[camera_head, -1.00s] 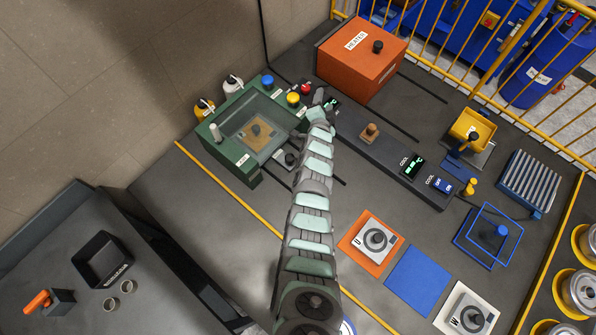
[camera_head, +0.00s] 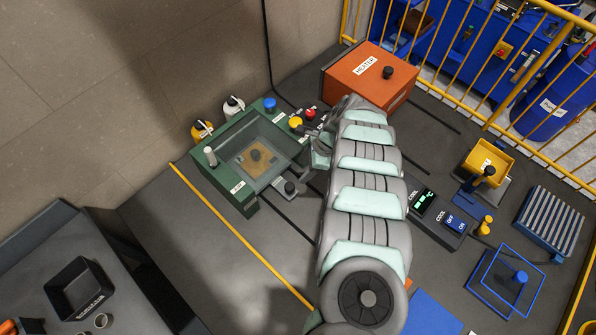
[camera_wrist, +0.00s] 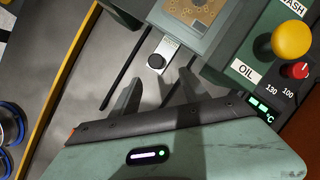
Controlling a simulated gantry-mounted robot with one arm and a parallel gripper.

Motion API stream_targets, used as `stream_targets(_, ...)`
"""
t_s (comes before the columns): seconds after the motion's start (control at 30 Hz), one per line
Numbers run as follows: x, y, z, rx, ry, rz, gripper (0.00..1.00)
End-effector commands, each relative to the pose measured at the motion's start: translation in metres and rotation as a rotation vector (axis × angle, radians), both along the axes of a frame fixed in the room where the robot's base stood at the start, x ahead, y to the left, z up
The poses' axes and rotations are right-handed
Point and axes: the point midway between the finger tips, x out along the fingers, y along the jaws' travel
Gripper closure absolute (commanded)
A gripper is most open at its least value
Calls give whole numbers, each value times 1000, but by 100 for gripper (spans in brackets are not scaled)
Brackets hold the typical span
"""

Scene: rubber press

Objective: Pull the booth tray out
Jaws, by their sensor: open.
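The green booth (camera_head: 238,205) has a clear top and stands against the wall. Inside it a tan piece with a dark knob (camera_head: 255,156) shows through the clear top. A small grey plate with a dark knob (camera_head: 290,188), which looks like the booth tray's handle, sticks out of the booth's front side. In the wrist view this dark knob (camera_wrist: 156,61) lies just beyond my fingertips, roughly between them. My gripper (camera_wrist: 155,83) is open and empty. In the head view my arm covers most of the gripper, to the right of the knob.
Yellow (camera_head: 296,123), blue and red controls line the booth's back right edge. The orange heater (camera_head: 368,76) stands behind my arm. Dark rails run over the floor in front of the booth. The floor toward the yellow line (camera_head: 240,237) is clear.

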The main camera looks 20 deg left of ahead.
Motion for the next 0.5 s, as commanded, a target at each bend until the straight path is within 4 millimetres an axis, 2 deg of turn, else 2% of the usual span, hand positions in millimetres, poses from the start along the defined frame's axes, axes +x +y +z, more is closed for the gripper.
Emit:
stream_targets(0.1, -7, 0, 0, -2, 27, 0, 47)
stream_targets(0.27, -8, 6, -11, 0, 24, -1, 47)
stream_targets(0.5, -13, 17, -42, 0, 24, -2, 47)
